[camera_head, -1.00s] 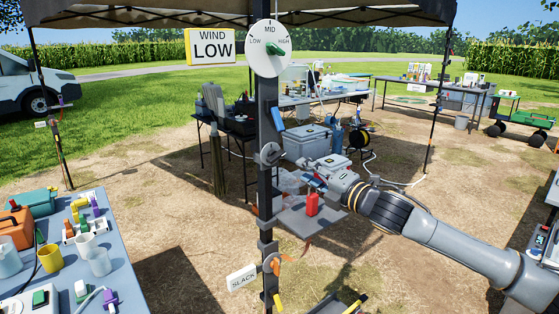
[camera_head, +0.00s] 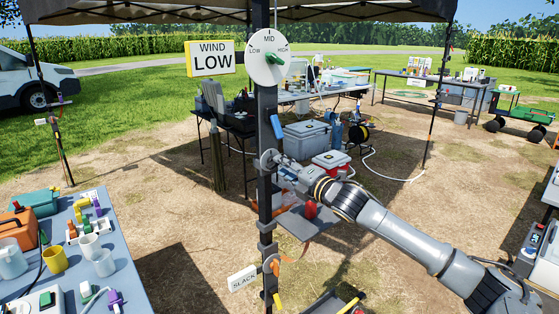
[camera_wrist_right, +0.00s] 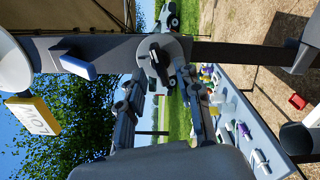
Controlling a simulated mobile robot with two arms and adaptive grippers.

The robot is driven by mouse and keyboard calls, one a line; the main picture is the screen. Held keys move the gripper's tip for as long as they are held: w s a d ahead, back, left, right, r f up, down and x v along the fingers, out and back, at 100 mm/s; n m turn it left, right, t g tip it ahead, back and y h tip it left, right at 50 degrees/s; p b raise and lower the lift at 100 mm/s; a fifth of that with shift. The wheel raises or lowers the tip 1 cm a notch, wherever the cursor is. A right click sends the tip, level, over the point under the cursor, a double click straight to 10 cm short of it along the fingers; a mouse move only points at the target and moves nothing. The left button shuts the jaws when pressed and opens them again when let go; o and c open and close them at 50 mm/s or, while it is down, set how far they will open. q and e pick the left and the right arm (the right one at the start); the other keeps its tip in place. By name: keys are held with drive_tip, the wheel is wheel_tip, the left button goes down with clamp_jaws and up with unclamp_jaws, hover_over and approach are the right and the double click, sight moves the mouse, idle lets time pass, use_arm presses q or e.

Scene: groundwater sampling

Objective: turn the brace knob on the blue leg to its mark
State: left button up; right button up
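The dark leg (camera_head: 265,190) stands upright in the head view, with a blue tag (camera_head: 276,127) on it. The brace knob, a black handle on a round grey disc (camera_head: 267,158), sits below the tag. In the wrist view the leg lies sideways and the knob (camera_wrist_right: 156,55) shows clearly. My right gripper (camera_head: 284,167) reaches in from the right, close to the knob. In the wrist view its two fingers (camera_wrist_right: 163,78) are open, one on each side of the knob; I cannot tell whether they touch it. My left gripper is not in view. The mark is too small to make out.
A dial (camera_head: 268,54) with a green pointer and a WIND LOW sign (camera_head: 210,58) are higher on the leg. A SLACK tag (camera_head: 243,278) and an orange-handled fitting (camera_head: 272,265) are lower. A blue-grey table (camera_head: 125,265) with cups stands at left.

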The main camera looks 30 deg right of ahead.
drive_tip(key=shift+w+a+p, duration=0.1)
drive_tip(key=shift+w+p, duration=0.25)
drive_tip(key=shift+w, duration=0.85)
clamp_jaws()
drive_tip(key=m+p, duration=0.7)
drive_tip(key=m, duration=1.4)
drive_tip(key=shift+p, duration=0.3)
drive_tip(key=shift+f+m, duration=0.1)
drive_tip(key=shift+m, duration=0.4)
